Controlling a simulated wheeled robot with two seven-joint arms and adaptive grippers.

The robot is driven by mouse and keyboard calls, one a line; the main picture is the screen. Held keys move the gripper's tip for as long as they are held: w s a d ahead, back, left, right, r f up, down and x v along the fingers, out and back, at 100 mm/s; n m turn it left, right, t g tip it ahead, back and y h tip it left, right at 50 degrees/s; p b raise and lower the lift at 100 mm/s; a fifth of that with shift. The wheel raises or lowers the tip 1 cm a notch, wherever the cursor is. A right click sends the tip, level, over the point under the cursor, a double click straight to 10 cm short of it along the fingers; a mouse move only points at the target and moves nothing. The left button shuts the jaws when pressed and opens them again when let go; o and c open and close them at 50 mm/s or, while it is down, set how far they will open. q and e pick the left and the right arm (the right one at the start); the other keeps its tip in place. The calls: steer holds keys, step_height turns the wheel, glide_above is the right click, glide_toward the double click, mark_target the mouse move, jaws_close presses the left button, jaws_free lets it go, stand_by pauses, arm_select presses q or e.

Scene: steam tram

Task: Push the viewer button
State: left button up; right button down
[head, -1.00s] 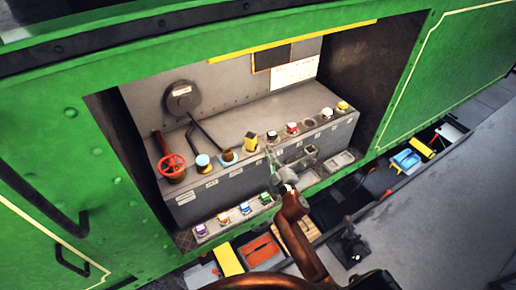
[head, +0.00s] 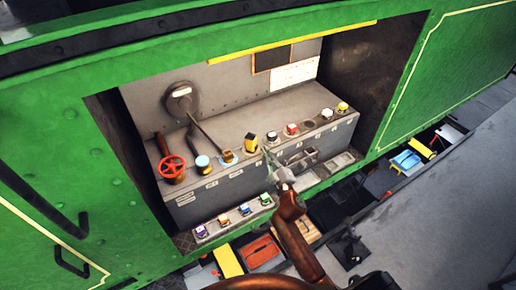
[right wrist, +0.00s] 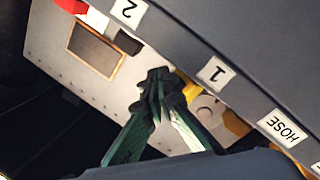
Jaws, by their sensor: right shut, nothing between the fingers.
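The grey control console (head: 240,172) sits in the opening of the green tram side. Several buttons stand along its top edge, among them a black one (head: 272,136), a red one (head: 292,129), a white one (head: 327,113) and a yellow one (head: 343,107). A lower strip holds purple, orange, blue and green buttons (head: 265,199). I cannot tell which is the viewer button. My right gripper (head: 268,154) is shut and empty in front of the console, below the black button. In the right wrist view its fingertips (right wrist: 157,84) are together near the label "1" (right wrist: 215,73).
A red valve wheel (head: 172,167) and levers stand at the console's left. The green panel (head: 88,150) frames the opening. Below it, open trays hold a yellow block (head: 228,262), a red-orange box (head: 260,250) and a blue item (head: 406,159).

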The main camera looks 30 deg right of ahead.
stand_by(0.7)
steer(key=shift+w+a, duration=0.3)
steer(key=shift+w, duration=0.05)
steer(key=shift+w+a, duration=0.25)
steer(key=shift+w, duration=0.05)
stand_by(0.7)
steer(key=shift+s+d, duration=0.55)
steer(key=shift+s, duration=0.15)
steer(key=shift+s+d+p, duration=0.55)
steer(key=shift+s+d, duration=0.4)
steer(key=shift+s, duration=0.2)
steer(key=shift+s+d+p, duration=0.5)
steer(key=shift+s+d, duration=0.45)
steer(key=shift+s, duration=0.2)
